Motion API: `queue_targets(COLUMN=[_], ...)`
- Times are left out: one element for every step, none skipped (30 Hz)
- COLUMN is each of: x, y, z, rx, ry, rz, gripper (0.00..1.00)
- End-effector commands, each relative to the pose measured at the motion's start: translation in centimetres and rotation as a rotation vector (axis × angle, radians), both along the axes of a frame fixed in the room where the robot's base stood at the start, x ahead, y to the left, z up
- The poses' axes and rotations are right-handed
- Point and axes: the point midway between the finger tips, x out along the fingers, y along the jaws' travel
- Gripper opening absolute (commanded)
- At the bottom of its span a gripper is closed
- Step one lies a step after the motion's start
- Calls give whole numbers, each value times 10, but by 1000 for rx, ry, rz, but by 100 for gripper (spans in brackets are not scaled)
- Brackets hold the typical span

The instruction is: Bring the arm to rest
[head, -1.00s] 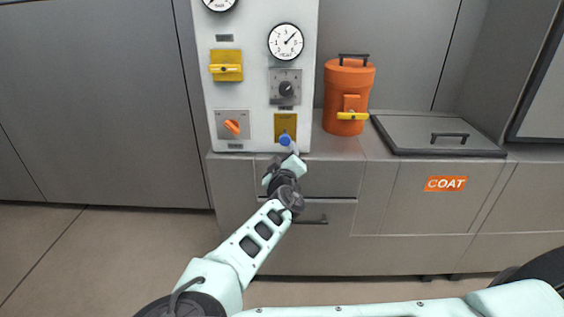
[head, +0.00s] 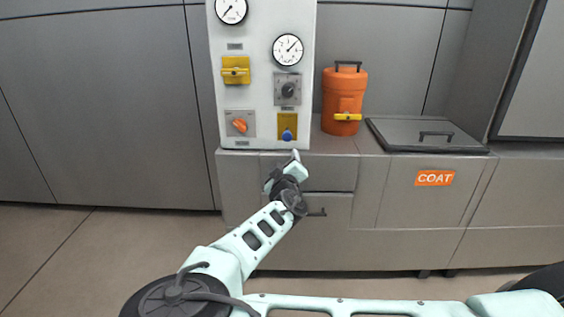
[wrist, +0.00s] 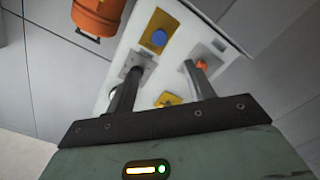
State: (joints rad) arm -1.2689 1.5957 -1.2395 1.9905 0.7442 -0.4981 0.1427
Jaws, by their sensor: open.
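My gripper (head: 295,156) is at the end of my pale green arm, in front of the lower edge of the white control panel (head: 261,110) in the head view. In the wrist view its two dark fingers (wrist: 163,88) stand apart with nothing between them. The panel faces the fingers, with a blue button on a yellow plate (wrist: 158,37), an orange knob (wrist: 201,64) and a yellow switch (wrist: 167,99) showing. In the head view the blue button (head: 287,135) is just above my gripper, clear of it.
An orange canister (head: 342,92) with a yellow handle stands on the counter right of the panel. Grey drawers (head: 325,178) are below. The floor at left is clear.

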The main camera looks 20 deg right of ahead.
Motion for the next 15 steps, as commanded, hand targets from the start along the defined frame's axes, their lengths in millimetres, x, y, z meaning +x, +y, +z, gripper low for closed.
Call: queue_targets(x=[0, 0, 0, 0, -1, -3, -5, -8, -14, -20, -28, -39, -50, -61, -76], y=[0, 0, 0, -1, -4, -9, -14, -21, -31, -39, -47, -55, -60, -63, -64], z=[0, 0, 0, -1, -2, -5, -8, -14, -23, -31, -40, -53, -64, -74, -86], rx=[0, 0, 0, 3, 9, 21, 35, 54, 85, 113, 146, 194, 231, 268, 319], ry=[0, 0, 1, 3, 10, 25, 42, 65, 106, 141, 183, 247, 298, 352, 421], rz=[0, 0, -1, -4, -11, -28, -45, -68, -104, -137, -171, -216, -250, -281, -317], gripper=[53, 53, 53, 53, 53, 53, 53, 53, 53, 53, 53, 53, 53, 53, 53])
